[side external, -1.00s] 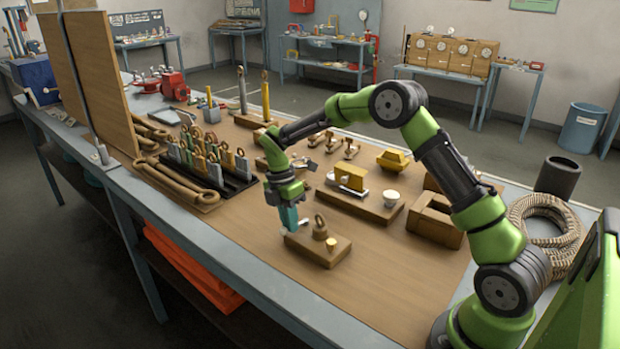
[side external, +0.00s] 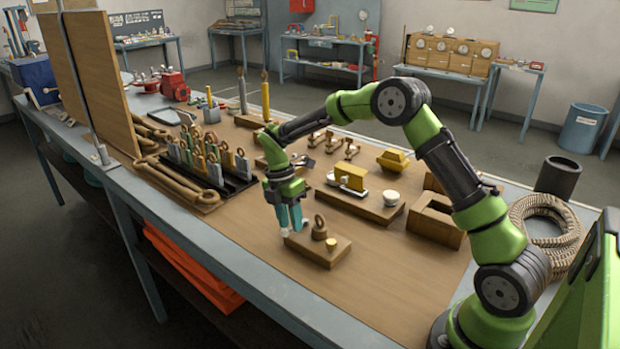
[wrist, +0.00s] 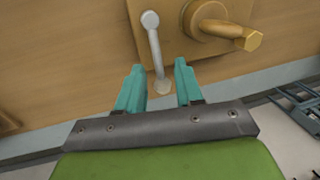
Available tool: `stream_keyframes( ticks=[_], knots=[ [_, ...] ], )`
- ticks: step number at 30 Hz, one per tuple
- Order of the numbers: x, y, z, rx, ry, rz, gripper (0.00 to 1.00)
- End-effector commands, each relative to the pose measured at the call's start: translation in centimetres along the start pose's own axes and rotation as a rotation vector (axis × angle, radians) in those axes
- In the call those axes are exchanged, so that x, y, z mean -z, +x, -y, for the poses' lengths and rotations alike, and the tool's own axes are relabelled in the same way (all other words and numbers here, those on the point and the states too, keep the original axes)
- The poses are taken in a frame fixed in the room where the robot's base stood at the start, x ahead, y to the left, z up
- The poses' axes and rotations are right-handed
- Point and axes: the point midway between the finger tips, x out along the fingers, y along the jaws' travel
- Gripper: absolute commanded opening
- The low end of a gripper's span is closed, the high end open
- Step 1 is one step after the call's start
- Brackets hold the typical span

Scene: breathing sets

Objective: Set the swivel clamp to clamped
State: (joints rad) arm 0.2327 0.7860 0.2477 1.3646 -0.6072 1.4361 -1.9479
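The swivel clamp appears to be the pale grey lever (wrist: 155,48) in the wrist view, lying flat with rounded knobs at both ends. It sits at the edge of a small wooden block (side external: 306,252), which also carries a ring-topped piece (side external: 319,232) and a brass knob (side external: 331,244). The brass part with a hex end (wrist: 228,30) is right of the lever in the wrist view. My gripper (wrist: 159,72) is open, with its teal fingers on either side of the lever's near end and gaps visible. In the side view my gripper (side external: 291,230) is low at the block's left edge.
A rack of upright tags (side external: 208,165) stands behind left of my gripper. A hollow wooden box (side external: 435,222) is right. The tabletop front right is clear.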

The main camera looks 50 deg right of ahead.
Motion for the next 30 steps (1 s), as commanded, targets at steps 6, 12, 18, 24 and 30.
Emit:
stream_keyframes(
  ticks=[6,12,18,24,30],
  knots=[
    [0.0,-4.6,-0.1,-0.009,0.000,0.002,0.36],
    [0.1,-9.6,-0.1,-0.008,-0.001,0.001,0.36],
    [0.1,-13.8,-0.1,-0.007,-0.002,0.001,0.36],
    [0.1,-15.6,0.0,-0.002,-0.004,-0.001,0.36],
    [0.1,-16.1,0.0,-0.002,-0.004,-0.001,0.36]
  ],
)
